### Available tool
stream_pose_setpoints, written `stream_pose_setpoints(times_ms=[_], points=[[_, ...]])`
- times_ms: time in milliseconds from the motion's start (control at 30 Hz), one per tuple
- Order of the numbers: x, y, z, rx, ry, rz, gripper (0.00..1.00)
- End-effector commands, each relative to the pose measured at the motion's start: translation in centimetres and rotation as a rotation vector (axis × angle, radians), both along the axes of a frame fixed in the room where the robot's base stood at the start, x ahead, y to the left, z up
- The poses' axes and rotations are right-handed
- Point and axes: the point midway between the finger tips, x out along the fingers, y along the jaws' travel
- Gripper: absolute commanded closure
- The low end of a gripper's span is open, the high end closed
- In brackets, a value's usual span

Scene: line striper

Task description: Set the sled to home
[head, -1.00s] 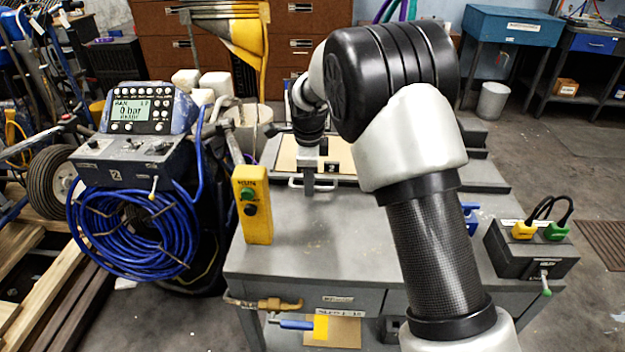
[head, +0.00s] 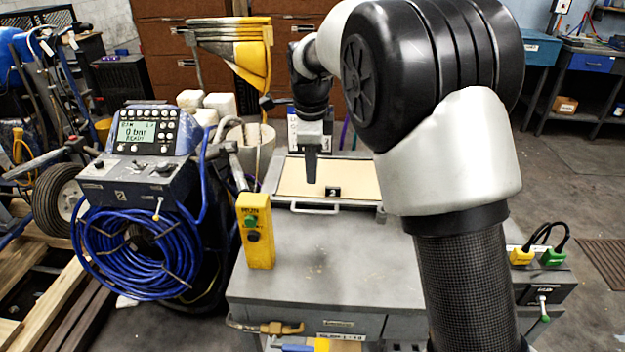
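What may be the sled is a framed tan panel (head: 300,178) with a white bar handle (head: 314,207) at its near edge, on the grey bench. A small black block with a pale mark (head: 332,192) sits near the panel's front edge. My gripper (head: 311,180) points down over the panel, behind the handle and left of the block. I cannot tell whether its fingers are apart or whether it touches the panel. My arm hides the panel's right side. A yellow control box (head: 256,231) with a green and a black button stands at the bench's left edge.
A striper console (head: 144,131) with a lit screen and a coiled blue hose (head: 138,248) stands left of the bench (head: 330,270). A black box (head: 545,275) with yellow and green plugs is at the right. The front bench top is clear.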

Motion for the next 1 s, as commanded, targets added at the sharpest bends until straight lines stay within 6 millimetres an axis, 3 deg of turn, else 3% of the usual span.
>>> stream_pose_setpoints(times_ms=[33, 200, 667, 833, 1000], points=[[-0.1, 0.0, 1.1, 0.001, -0.003, 0.0, 0.72], [-0.5, 0.0, 2.7, 0.001, -0.002, 0.0, 0.72], [-0.8, -0.4, 3.4, 0.001, -0.004, 0.013, 0.72], [-3.5, -4.1, 6.7, -0.005, -0.038, 0.172, 0.72], [-10.0, -9.8, 10.6, -0.057, -0.112, 0.494, 0.72]])
